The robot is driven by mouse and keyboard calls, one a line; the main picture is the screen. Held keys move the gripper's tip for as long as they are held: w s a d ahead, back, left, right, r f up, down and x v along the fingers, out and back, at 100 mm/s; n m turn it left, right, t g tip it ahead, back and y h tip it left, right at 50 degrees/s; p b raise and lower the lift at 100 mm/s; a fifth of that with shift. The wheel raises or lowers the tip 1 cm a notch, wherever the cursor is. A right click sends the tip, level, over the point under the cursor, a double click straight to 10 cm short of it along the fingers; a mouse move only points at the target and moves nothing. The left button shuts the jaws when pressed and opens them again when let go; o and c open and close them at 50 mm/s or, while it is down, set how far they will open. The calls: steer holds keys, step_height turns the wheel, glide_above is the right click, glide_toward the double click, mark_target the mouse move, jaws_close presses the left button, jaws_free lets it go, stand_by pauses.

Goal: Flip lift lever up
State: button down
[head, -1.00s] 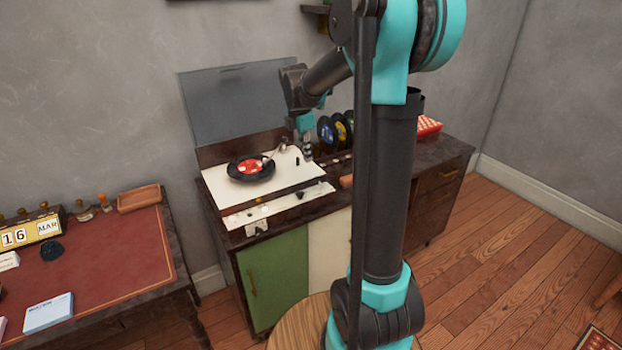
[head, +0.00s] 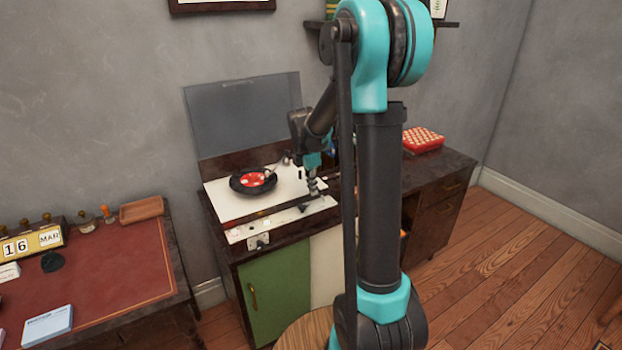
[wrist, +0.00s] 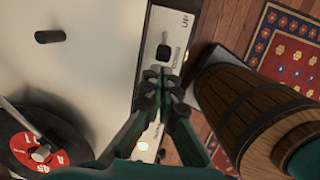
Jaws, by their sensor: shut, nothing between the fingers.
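The lift lever (wrist: 163,52) is a small black knob in a slot on the pale control strip (wrist: 150,108), near the "DOWN" label, with "UP" printed further toward the top of the wrist view. My gripper (wrist: 161,76) is shut and empty, its fingertips just below the lever in that picture; I cannot tell whether they touch it. In the head view my gripper (head: 314,192) is low over the right part of the record player's front strip (head: 286,216).
A black record with a red label (head: 254,180) lies on the turntable, left of my gripper, with the tonearm beside it. A short black peg (wrist: 50,36) stands on the white deck. The raised lid (head: 243,112) is behind. A patterned rug (wrist: 285,45) lies on the floor.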

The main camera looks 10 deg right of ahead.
steer(key=shift+d+f, duration=0.15)
steer(key=shift+f, duration=0.7)
